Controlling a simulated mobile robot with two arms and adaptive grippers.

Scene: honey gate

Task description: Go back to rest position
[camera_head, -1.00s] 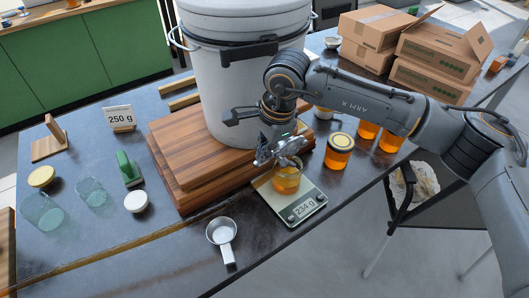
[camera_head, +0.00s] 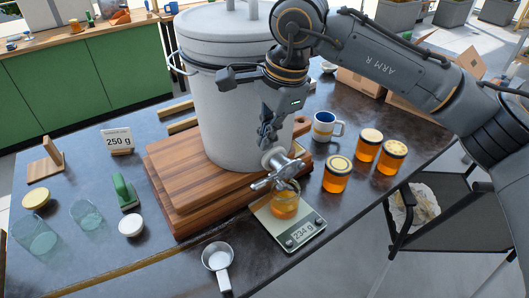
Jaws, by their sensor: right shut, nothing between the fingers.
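My right gripper (camera_head: 267,133) points down in front of the white bucket (camera_head: 215,110), above the metal honey gate (camera_head: 277,170) near its base. It is shut and empty, apart from the gate. A glass jar with honey (camera_head: 285,205) stands under the gate on a scale (camera_head: 309,228) that reads 234 g. The bucket stands on stacked wooden boards (camera_head: 168,180). My left gripper is not in view.
Several lidded honey jars (camera_head: 338,175) and a mug (camera_head: 325,127) stand right of the bucket. Cardboard boxes (camera_head: 360,83) are behind my arm.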

